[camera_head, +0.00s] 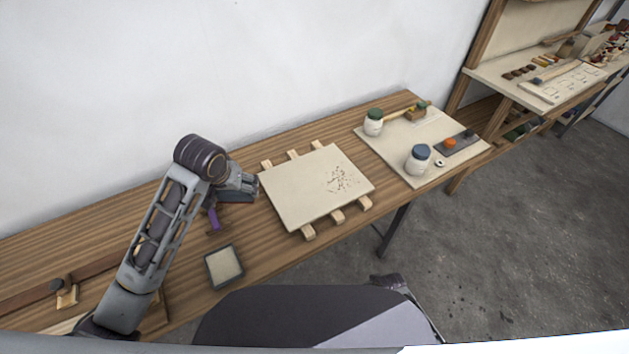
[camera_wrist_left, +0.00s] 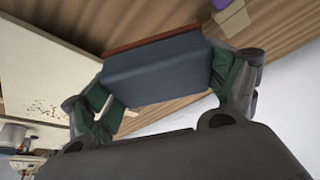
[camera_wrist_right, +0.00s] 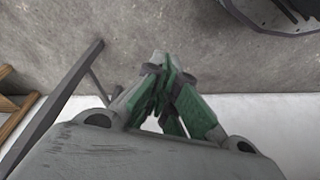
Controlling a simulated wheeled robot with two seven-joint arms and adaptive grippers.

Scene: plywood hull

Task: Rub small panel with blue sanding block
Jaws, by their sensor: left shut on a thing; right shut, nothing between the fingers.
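The small panel (camera_head: 300,195) is a pale square board with dark specks on its right half, lying across wooden battens on the bench. Part of it shows at the left of the left wrist view (camera_wrist_left: 40,70). My left gripper (camera_head: 243,189) is at the panel's left edge. In the left wrist view its green-padded fingers are shut on the blue sanding block (camera_wrist_left: 155,70), which has a reddish-brown underside. I cannot tell whether the block touches the bench. My right gripper (camera_wrist_right: 165,95) is shut and empty, with the floor behind it.
A purple-handled tool (camera_head: 213,218) lies close to the left gripper. A dark-rimmed tray (camera_head: 223,267) sits at the bench's front edge. A pale board (camera_head: 400,165) at the right carries jars and small items. A wall runs behind the bench.

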